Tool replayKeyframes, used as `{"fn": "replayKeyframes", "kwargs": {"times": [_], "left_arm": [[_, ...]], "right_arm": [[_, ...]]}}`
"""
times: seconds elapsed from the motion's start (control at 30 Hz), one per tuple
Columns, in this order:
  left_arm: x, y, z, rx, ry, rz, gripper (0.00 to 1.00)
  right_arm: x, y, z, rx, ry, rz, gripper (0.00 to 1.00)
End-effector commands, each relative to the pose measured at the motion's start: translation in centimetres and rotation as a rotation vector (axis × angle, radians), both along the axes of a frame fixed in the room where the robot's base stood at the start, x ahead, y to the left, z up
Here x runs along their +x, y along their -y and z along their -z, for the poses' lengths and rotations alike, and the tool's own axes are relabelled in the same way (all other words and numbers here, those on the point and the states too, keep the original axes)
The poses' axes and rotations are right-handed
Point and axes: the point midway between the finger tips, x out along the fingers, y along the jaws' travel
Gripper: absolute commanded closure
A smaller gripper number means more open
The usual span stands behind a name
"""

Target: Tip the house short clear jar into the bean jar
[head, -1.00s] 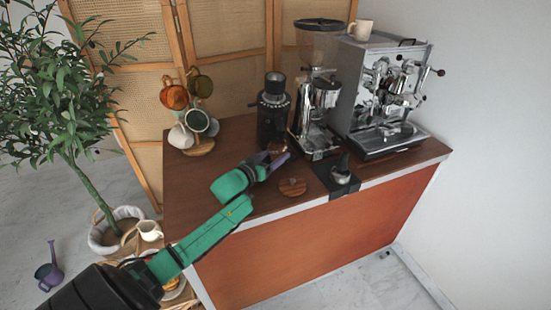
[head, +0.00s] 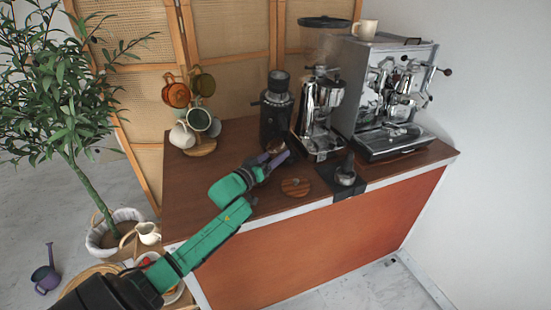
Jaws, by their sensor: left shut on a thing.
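My left gripper (head: 273,161) is over the counter, in front of the black grinder. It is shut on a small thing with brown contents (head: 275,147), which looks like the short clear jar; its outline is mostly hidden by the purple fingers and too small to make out. I cannot tell whether it is tilted. A round wooden lid with a knob (head: 297,187) lies on the counter just right of and nearer than the gripper. I cannot make out the bean jar for certain. My right gripper is not in view.
On the wooden counter (head: 230,145) stand a black grinder (head: 276,112), a chrome grinder (head: 322,110), an espresso machine (head: 385,90) and a mug tree (head: 200,120). A black mat (head: 347,190) with a tamper lies at the front edge. The counter's left front is clear.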

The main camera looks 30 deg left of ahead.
Motion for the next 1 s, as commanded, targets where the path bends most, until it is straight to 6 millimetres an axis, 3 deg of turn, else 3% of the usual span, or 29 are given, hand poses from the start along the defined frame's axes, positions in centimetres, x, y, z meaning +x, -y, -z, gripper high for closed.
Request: {"fn": "replayKeyframes", "kwargs": {"times": [1.0], "left_arm": [[-0.6, -1.1, 0.9, -0.195, 0.094, -0.001, 0.98]], "right_arm": [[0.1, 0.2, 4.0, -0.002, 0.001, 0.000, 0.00]]}}
